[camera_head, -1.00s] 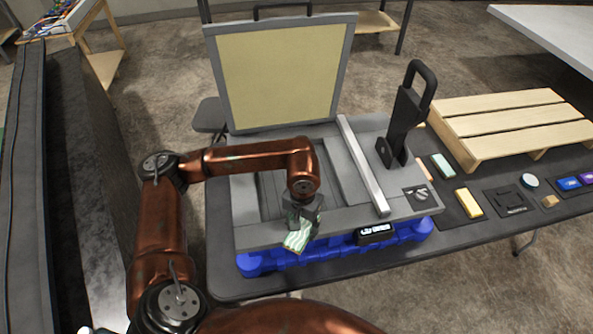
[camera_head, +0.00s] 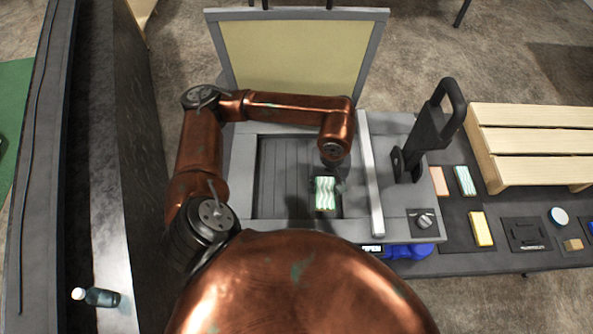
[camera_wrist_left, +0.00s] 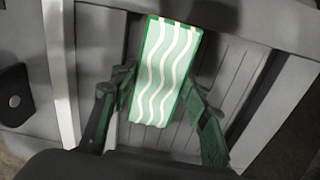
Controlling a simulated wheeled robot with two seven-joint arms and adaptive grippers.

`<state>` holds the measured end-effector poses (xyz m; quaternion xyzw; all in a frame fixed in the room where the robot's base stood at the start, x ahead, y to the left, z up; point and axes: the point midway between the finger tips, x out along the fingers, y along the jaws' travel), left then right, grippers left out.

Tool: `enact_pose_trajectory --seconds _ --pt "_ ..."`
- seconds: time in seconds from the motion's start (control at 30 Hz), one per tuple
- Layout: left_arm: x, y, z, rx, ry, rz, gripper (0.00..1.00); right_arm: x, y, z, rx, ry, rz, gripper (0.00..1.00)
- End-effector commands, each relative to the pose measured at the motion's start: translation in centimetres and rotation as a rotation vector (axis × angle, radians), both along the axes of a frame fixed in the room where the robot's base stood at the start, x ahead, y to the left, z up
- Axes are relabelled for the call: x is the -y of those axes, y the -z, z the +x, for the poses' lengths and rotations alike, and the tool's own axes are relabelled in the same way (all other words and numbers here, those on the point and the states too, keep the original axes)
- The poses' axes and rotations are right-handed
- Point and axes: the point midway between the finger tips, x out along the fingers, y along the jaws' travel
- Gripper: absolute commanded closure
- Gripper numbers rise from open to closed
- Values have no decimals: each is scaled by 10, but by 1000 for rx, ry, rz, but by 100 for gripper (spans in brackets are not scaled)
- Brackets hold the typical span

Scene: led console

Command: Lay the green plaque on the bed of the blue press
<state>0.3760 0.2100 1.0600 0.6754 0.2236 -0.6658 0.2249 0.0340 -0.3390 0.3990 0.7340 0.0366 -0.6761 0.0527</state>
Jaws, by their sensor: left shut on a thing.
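The green plaque (camera_head: 325,194), a small slab with wavy white and green stripes, is held by my left gripper (camera_head: 331,178). The left wrist view shows the plaque (camera_wrist_left: 165,72) between the two fingers (camera_wrist_left: 160,95), over the grooved bed. The blue press has a grey top and a blue base (camera_head: 410,251). Its recessed dark grey bed (camera_head: 283,180) lies under and left of the plaque. The plaque is over the right part of the bed; whether it touches it I cannot tell. The lid (camera_head: 293,55) with its yellowish pad stands open behind. My right gripper is not in view.
A light rail (camera_head: 372,180) runs along the bed's right side, with a black lever handle (camera_head: 432,130) beyond it. A wooden pallet (camera_head: 530,140), a yellow block (camera_head: 481,229) and a striped block (camera_head: 464,181) are at right. A small bottle (camera_head: 95,297) is at lower left.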

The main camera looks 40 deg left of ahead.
Motion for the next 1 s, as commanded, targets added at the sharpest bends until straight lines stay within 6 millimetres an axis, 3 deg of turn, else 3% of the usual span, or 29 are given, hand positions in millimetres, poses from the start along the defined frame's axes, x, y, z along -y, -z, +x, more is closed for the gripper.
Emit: enact_pose_trajectory --seconds 0.03,0.27,0.47,0.57,0.87,1.0 --pt "1 -13 -1 -3 -74 -2 83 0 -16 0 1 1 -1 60" --pt "3 -26 -8 -11 -350 -5 83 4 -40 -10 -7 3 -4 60" --pt "0 -28 -12 -12 -445 -5 83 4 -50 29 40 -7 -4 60" --pt "-14 -22 -9 -13 -457 -3 83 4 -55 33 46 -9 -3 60" --pt "-81 7 9 -14 -457 -3 83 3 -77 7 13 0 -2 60" --pt "-103 32 15 -14 -453 -4 83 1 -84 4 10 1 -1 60"
